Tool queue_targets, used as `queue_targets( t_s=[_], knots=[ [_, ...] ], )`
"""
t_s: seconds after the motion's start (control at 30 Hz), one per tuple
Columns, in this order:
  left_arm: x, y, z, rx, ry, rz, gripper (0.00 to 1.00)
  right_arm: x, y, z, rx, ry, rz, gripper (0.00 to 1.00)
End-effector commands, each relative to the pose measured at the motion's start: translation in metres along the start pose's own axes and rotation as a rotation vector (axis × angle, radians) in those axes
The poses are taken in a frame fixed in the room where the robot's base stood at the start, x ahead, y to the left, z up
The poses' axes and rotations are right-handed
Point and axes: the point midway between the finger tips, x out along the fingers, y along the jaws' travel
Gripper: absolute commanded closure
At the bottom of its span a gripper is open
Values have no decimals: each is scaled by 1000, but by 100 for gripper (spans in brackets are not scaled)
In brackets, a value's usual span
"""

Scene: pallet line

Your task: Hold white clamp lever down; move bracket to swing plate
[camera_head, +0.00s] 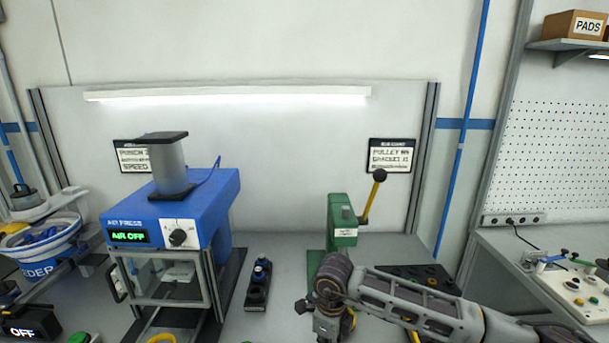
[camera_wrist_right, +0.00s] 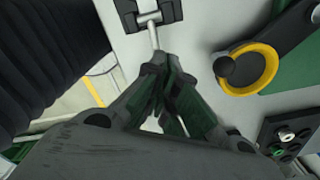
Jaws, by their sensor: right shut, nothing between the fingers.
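My right gripper (camera_wrist_right: 172,66) is shut and empty in the right wrist view. Its fingertips are close to a thin metal rod (camera_wrist_right: 154,35) that comes from a black mount (camera_wrist_right: 152,14) on a pale surface; I cannot tell whether they touch it. A yellow ring with a dark arm (camera_wrist_right: 249,69) lies to the right of the fingers, by a green surface (camera_wrist_right: 296,72). In the head view my right arm comes in from the right, its end low in the middle. I cannot clearly identify the white clamp lever, bracket or swing plate. My left gripper is not in view.
A blue air press (camera_head: 190,212) stands left of centre. A green hand press (camera_head: 342,222) with a black-knobbed lever stands behind my right arm. A dark tray (camera_head: 420,272) lies beyond the arm. A side bench (camera_head: 500,247) with a fixture board is at the right.

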Motion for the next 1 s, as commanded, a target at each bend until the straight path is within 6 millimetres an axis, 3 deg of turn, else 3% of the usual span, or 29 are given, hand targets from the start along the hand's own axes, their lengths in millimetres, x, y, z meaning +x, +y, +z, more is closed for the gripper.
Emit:
queue_targets(
  t_s=[1.0],
  knots=[
    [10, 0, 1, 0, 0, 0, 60, 11, 0, 0, -1, 0, 1, 100]
  ],
)
